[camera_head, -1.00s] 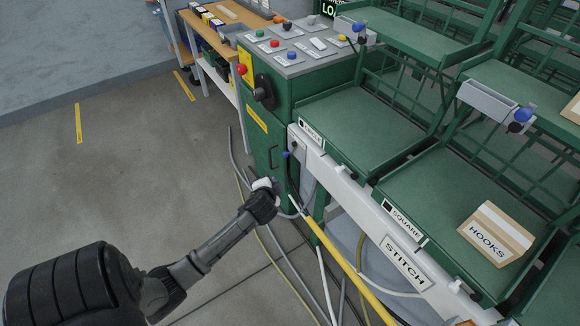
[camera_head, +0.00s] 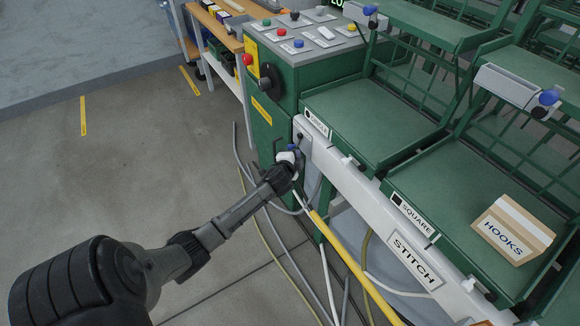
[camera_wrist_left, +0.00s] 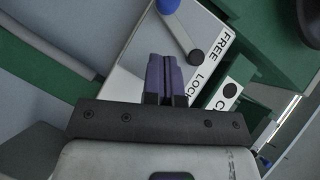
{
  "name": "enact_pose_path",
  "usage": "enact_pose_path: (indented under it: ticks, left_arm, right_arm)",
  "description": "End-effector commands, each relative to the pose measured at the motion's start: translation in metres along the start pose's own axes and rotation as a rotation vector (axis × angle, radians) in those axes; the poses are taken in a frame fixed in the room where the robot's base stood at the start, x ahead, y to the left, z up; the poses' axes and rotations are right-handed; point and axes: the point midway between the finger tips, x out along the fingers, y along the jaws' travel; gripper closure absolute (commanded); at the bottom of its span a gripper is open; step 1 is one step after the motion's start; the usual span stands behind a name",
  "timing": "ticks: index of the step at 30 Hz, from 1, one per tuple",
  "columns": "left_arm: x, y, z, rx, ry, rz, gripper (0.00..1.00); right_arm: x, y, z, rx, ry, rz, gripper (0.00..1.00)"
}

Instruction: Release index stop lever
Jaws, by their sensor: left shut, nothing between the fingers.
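The index stop lever is a short grey arm with a blue knob (camera_head: 292,147) on the end of the white rail, below the round-marked tray label. In the left wrist view its blue knob (camera_wrist_left: 168,5) is at the top edge, partly cut off, and its arm runs down right to a dark pivot. The words FREE (camera_wrist_left: 217,43) and LOCK (camera_wrist_left: 204,83) are printed beside the pivot. My left gripper (camera_head: 291,157) is close to the lever in the head view. In the wrist view its purple fingers (camera_wrist_left: 165,75) are shut and empty, apart from the knob. My right gripper is out of view.
The green control cabinet (camera_head: 268,125) with coloured buttons stands just behind the lever. Green trays (camera_head: 375,125) and a HOOKS box (camera_head: 513,230) are to the right. A yellow tube (camera_head: 345,257) and loose cables hang below the rail. The floor at left is clear.

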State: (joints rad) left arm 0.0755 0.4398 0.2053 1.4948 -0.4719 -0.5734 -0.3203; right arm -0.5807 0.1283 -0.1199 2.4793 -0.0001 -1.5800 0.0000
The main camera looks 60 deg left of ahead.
Motion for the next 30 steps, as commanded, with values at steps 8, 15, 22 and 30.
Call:
enact_pose_path:
  ticks: [8, 15, 22, 30]
  left_arm:
    - [0.024, 0.002, 0.022, 0.000, 0.000, 0.000, 1.00]
    - [0.029, 0.000, 0.028, 0.000, 0.000, 0.000, 1.00]
    - [0.029, 0.000, 0.028, -0.001, 0.000, 0.000, 1.00]
    - [0.038, 0.000, 0.038, 0.062, -0.002, -0.055, 1.00]
  right_arm:
    - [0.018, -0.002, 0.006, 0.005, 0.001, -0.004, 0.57]
    - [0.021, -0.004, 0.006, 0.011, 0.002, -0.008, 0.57]
    - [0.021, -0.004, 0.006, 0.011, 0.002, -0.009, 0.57]
    - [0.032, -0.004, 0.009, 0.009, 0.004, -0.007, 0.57]
